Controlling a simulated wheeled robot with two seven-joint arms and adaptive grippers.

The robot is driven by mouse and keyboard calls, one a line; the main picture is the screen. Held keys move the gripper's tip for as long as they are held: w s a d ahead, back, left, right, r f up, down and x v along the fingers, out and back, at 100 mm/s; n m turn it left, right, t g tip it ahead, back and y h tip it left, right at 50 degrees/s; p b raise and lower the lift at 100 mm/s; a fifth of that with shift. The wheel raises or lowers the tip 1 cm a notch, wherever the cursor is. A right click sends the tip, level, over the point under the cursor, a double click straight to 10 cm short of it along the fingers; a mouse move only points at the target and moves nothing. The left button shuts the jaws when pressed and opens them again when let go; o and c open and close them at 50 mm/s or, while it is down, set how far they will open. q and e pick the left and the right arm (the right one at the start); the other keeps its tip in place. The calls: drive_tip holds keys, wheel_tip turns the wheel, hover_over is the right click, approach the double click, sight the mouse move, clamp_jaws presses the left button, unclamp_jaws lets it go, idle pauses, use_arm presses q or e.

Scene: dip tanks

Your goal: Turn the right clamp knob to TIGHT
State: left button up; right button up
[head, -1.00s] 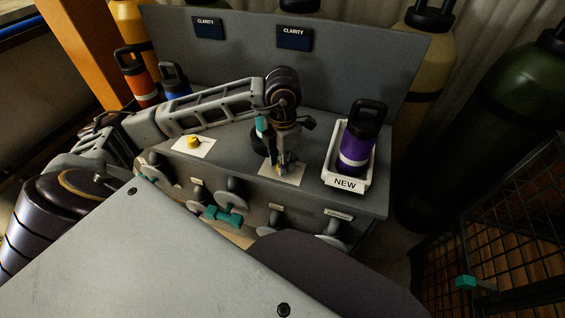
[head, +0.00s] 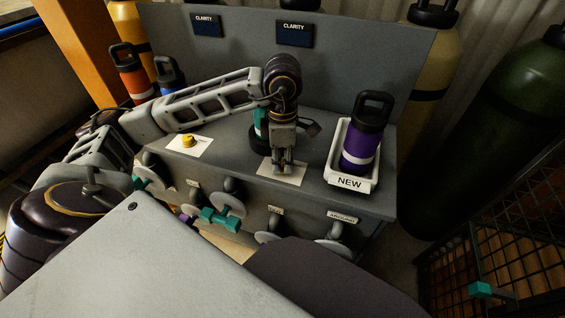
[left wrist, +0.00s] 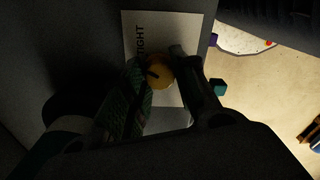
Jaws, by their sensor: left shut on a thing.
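The right clamp knob (left wrist: 158,72) is yellow with a dark pointer mark. It sits on a white label card (head: 288,176) on the grey bench top; in the left wrist view the card (left wrist: 144,22) reads "TIGHT". My left gripper (head: 283,167) points down over that card, and its fingers (left wrist: 166,68) are shut on the knob, one on each side. In the head view the gripper hides most of the knob. The dark pointer seems to lie near the "TIGHT" word, but its exact angle is hard to tell. My right gripper is not in view.
A second yellow knob (head: 188,140) sits on its own card to the left. A purple bottle (head: 362,140) stands in a white tray marked "NEW" (head: 349,183) at the right. Valve handles (head: 228,203) line the bench front. A grey panel (head: 350,65) rises behind.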

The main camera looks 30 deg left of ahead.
sight(282, 162)
use_arm(q)
drive_tip(key=shift+m+b, duration=1.15)
drive_tip(key=shift+m, duration=0.85)
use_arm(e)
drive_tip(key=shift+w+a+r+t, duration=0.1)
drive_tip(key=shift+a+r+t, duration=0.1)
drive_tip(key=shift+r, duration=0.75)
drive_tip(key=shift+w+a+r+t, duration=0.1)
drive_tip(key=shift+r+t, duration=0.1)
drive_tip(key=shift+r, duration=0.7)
use_arm(q)
drive_tip(key=shift+r, duration=0.1)
drive_tip(key=o, duration=1)
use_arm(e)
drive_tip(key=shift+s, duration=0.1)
use_arm(q)
drive_tip(key=shift+r, duration=5.9)
drive_tip(key=shift+r, duration=0.1)
